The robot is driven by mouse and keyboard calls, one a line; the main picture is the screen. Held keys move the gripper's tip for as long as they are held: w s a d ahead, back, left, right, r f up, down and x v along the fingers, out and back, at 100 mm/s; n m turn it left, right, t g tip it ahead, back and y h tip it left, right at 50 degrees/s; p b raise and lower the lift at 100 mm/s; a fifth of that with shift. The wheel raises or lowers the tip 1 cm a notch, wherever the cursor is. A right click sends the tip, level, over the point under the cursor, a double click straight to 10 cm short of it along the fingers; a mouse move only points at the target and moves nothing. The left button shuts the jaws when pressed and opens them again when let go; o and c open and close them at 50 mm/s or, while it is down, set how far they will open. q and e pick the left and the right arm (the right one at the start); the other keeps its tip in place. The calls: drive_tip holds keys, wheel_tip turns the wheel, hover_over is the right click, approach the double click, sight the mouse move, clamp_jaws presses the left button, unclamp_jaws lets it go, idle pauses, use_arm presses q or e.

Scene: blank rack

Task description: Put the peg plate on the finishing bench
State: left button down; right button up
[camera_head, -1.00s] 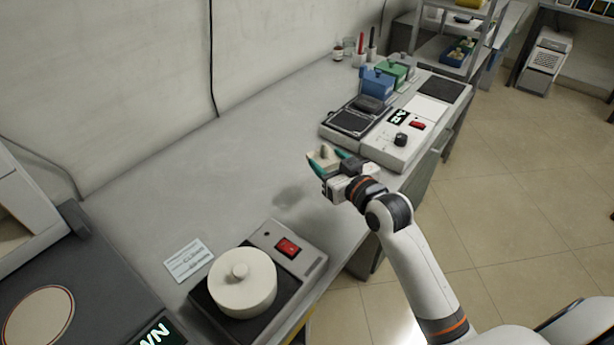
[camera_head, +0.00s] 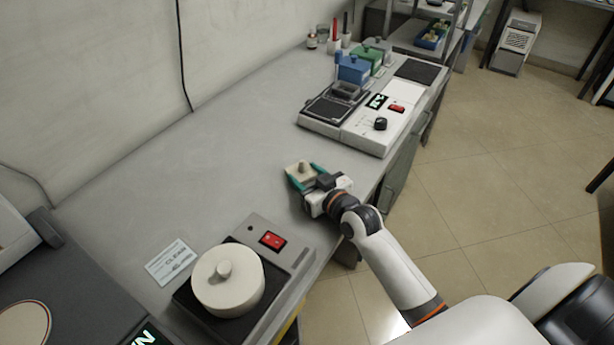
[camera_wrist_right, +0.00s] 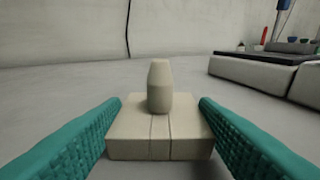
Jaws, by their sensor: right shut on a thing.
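The peg plate (camera_head: 300,171) is a small cream block with an upright rounded peg on top. My right gripper (camera_head: 307,178) is shut on it, with one teal finger on each side. The right wrist view shows the plate (camera_wrist_right: 160,144) level between the two fingers, its peg (camera_wrist_right: 160,85) standing up. The plate is low over the bare grey top of the bench (camera_head: 215,165); I cannot tell whether its underside touches. My left gripper is out of view.
A device with a round cream disc (camera_head: 228,282) and a red switch stands in front, a label card (camera_head: 172,262) beside it. A white device with a dial (camera_head: 374,128) and a black pad stands behind to the right. The bench top between them is clear.

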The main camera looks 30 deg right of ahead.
drive_tip(key=shift+f, duration=0.1)
drive_tip(key=o, duration=1)
drive_tip(key=shift+s+r, duration=0.1)
drive_tip(key=shift+r, duration=0.1)
drive_tip(key=v, duration=1.1)
drive_tip(key=shift+s, duration=0.35)
